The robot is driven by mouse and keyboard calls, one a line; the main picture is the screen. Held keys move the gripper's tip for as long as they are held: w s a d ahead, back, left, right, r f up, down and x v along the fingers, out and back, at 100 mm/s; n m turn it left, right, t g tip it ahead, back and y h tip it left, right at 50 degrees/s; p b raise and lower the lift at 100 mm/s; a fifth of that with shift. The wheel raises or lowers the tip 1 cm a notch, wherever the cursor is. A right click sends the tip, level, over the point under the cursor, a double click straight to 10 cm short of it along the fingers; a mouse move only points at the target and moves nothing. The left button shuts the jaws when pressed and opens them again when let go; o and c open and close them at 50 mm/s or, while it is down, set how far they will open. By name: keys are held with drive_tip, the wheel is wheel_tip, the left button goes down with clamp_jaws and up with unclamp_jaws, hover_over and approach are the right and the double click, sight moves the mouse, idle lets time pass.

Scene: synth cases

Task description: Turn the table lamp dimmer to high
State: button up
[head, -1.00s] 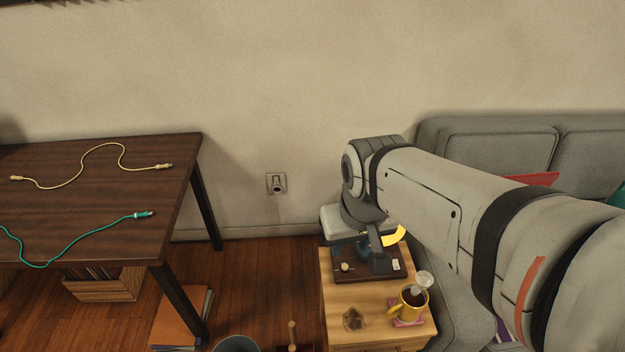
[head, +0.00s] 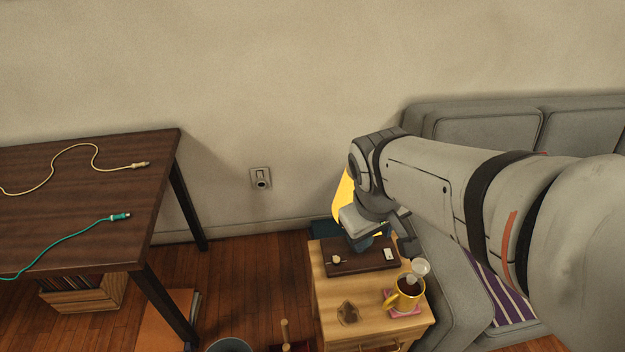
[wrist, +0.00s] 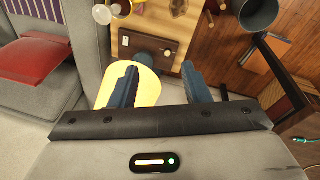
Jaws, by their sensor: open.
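The table lamp's glowing yellow shade (head: 344,205) is partly hidden behind my wrist in the head view; it also shows in the wrist view (wrist: 148,88), partly behind one finger. A dark wooden board (head: 350,268) lies on the small wooden side table (head: 325,300). The board carries a small cream knob (head: 336,259) at its left and a white switch plate (head: 389,254) at its right. Which of these is the dimmer, and its setting, I cannot tell. My gripper (wrist: 160,70) is open and empty, above and apart from the board.
A grey sofa (head: 480,130) is close on the right. A dark table (head: 90,200) with cables is at the left.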

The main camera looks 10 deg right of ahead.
drive_tip(key=w+f+n+h+b, duration=0.2)
drive_tip(key=w+f+n+b, duration=0.3)
drive_tip(key=f, duration=0.4)
drive_tip(key=w+f+n+h+b, duration=0.2)
drive_tip(key=f+n+b, duration=0.45)
drive_tip(key=f, duration=0.25)
drive_tip(key=n+t+b, duration=0.4)
drive_tip(key=n+b, duration=0.7)
drive_tip(key=n, duration=0.1)
approach(337, 258)
drive_tip(key=f, duration=0.1)
drive_tip(key=shift+h, duration=0.4)
drive_tip(key=b+x, duration=0.3)
drive_tip(key=x, duration=0.4)
drive_tip(key=shift+w+f, duration=0.25)
drive_tip(key=shift+w, duration=0.05)
drive_tip(key=shift+c, duration=0.4)
